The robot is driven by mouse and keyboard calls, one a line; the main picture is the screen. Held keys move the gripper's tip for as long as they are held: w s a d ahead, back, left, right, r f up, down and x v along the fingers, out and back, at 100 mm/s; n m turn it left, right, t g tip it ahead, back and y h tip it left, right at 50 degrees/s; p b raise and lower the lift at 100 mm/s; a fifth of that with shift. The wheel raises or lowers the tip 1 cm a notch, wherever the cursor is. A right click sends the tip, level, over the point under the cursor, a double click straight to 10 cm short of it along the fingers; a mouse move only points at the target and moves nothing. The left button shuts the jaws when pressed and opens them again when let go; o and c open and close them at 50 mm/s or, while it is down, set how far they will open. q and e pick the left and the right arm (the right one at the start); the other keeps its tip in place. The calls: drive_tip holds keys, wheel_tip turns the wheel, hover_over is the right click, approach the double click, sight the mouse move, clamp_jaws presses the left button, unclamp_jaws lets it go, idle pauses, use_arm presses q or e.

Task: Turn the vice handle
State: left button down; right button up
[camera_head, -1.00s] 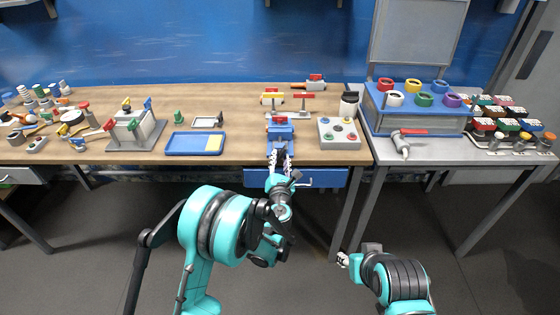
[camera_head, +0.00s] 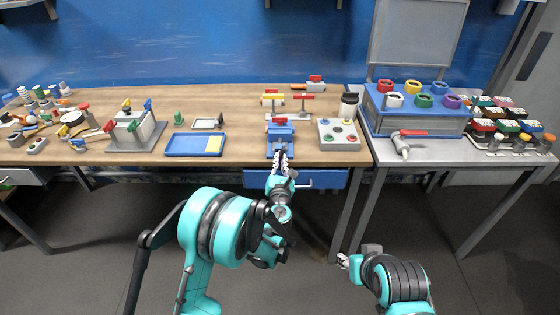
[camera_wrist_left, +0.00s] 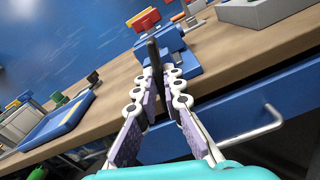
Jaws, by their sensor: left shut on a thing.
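The blue vice (camera_head: 281,136) stands at the front edge of the wooden bench in the head view, with a red-topped part above it. It also shows at the top middle of the left wrist view (camera_wrist_left: 173,45). Its dark handle (camera_wrist_left: 152,55) points toward me and sits between the fingers of my left gripper (camera_wrist_left: 162,80). My left gripper, also in the head view (camera_head: 281,160), is shut on the handle just in front of the bench edge. The fingers hide part of the handle. My right gripper (camera_head: 342,260) is low and far from the vice; its opening is too small to make out.
A grey button box (camera_head: 339,135) stands close right of the vice, and a blue tray (camera_head: 185,145) lies to its left. A blue drawer (camera_head: 325,179) with a bar handle is below the bench edge. Small stands (camera_head: 304,107) are behind the vice.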

use_arm(q)
drive_tip(key=shift+n, duration=9)
drive_tip(key=c, duration=1.6)
unclamp_jaws()
drive_tip(key=shift+c, duration=0.2)
